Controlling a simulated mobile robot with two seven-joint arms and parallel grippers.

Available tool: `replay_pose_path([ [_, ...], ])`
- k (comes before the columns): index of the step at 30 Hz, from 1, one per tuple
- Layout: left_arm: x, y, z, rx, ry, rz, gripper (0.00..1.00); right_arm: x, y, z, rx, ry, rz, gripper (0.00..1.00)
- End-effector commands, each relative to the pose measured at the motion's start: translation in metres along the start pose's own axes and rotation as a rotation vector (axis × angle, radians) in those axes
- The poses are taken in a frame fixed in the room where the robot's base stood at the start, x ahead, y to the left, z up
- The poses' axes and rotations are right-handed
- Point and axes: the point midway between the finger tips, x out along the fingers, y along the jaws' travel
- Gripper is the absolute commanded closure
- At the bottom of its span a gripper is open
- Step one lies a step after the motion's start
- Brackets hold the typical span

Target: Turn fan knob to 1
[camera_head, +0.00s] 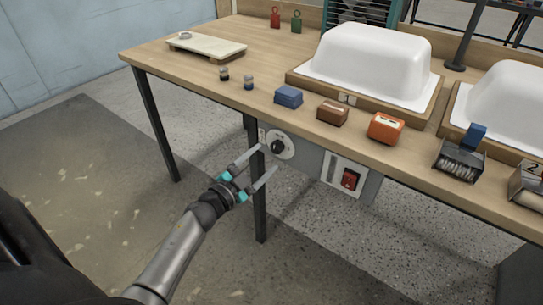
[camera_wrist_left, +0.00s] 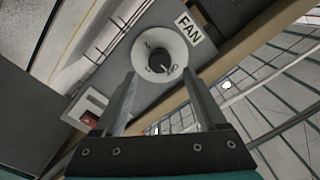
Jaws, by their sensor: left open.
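The fan knob (camera_head: 278,147) is a black knob on a round white dial, on the grey panel under the table's front edge. In the left wrist view the knob (camera_wrist_left: 160,62) sits on its white dial beside a FAN label (camera_wrist_left: 188,28). The dial markings are too small and tilted to read surely. My left gripper (camera_head: 268,158) is open and empty, its fingers pointing toward the dial from the front. In the left wrist view the knob appears between and beyond its two fingertips (camera_wrist_left: 159,75), apparently apart from them. My right gripper is not in view.
A red rocker switch (camera_head: 349,180) is on the same panel, to the right. The wooden table (camera_head: 160,62) above holds white tub shells (camera_head: 370,62), small blocks and boxes. A black table leg (camera_head: 259,200) stands just behind my left gripper. Open floor lies in front.

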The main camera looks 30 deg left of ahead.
Motion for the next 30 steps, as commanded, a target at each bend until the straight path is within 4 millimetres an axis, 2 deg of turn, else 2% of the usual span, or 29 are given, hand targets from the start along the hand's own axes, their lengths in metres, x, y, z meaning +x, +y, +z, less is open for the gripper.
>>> replay_pose_path([
  [3, 0.02, 0.001, 0.001, 0.0, 0.001, -0.001, 0.26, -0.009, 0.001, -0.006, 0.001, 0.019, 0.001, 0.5],
  [9, 0.038, 0.001, 0.001, -0.001, 0.0, 0.001, 0.26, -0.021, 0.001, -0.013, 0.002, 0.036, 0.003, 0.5],
  [21, 0.044, 0.0, 0.0, -0.001, -0.001, 0.001, 0.26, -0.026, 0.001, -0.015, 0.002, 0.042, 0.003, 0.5],
  [23, 0.044, 0.0, 0.0, -0.001, -0.001, 0.001, 0.31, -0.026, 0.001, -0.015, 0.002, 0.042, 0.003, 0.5],
  [30, 0.044, 0.0, 0.0, -0.001, -0.001, 0.001, 0.58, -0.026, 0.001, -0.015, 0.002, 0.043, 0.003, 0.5],
])
